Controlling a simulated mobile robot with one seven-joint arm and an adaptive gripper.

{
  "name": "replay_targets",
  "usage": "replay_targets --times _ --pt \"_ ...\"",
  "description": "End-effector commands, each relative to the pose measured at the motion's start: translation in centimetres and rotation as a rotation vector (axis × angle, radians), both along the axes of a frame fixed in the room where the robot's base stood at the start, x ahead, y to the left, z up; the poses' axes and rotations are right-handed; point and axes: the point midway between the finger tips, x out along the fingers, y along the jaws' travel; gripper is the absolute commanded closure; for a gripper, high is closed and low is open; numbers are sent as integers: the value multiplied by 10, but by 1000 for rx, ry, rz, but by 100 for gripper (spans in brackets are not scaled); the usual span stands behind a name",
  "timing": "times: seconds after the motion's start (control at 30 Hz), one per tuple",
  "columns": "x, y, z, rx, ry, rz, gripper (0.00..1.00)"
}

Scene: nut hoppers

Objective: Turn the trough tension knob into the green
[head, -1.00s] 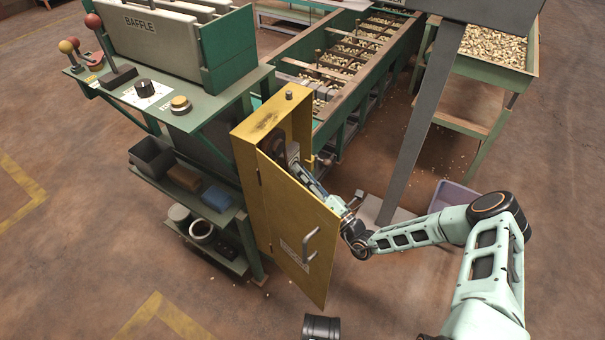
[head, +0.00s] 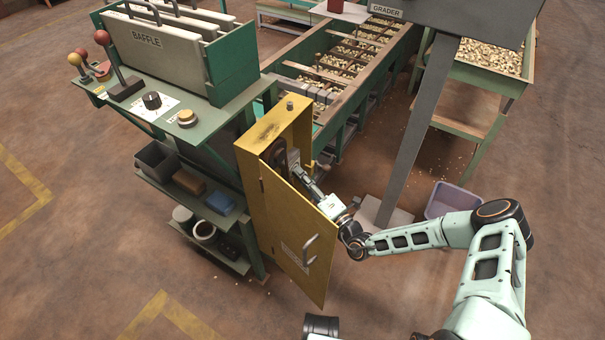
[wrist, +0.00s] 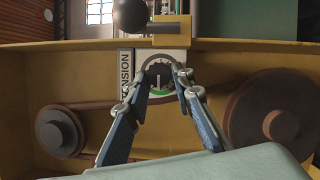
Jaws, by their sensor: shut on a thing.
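The tension knob (wrist: 160,76) is a small dark knob on a pale plate marked "TENSION" (wrist: 126,72), inside the yellow cabinet (head: 245,175). A green arc (wrist: 160,94) shows at the lower edge of its dial in the wrist view. A pale line shows on the knob's lower part, but it is too small to tell exactly where it points. My gripper (wrist: 160,80) is shut on the knob, one finger on each side. In the head view my gripper (head: 295,163) reaches into the cabinet, and the knob is hidden.
The cabinet's yellow door (head: 290,235) stands open beside my arm. Inside, belt pulleys (wrist: 59,131) and (wrist: 268,110) flank the knob. A dark ball (wrist: 131,15) is above it. A grey post (head: 415,135) and lilac bin (head: 450,198) stand to the right.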

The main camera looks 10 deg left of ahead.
Motion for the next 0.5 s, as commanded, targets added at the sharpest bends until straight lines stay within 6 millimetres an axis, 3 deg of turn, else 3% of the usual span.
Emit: replay_targets --times 0.27,0.3,0.5 --pt "-1 0 -1 3 4 0 100" --pt "-1 0 -1 2 4 0 75" --pt "0 0 -1 2 2 0 70"
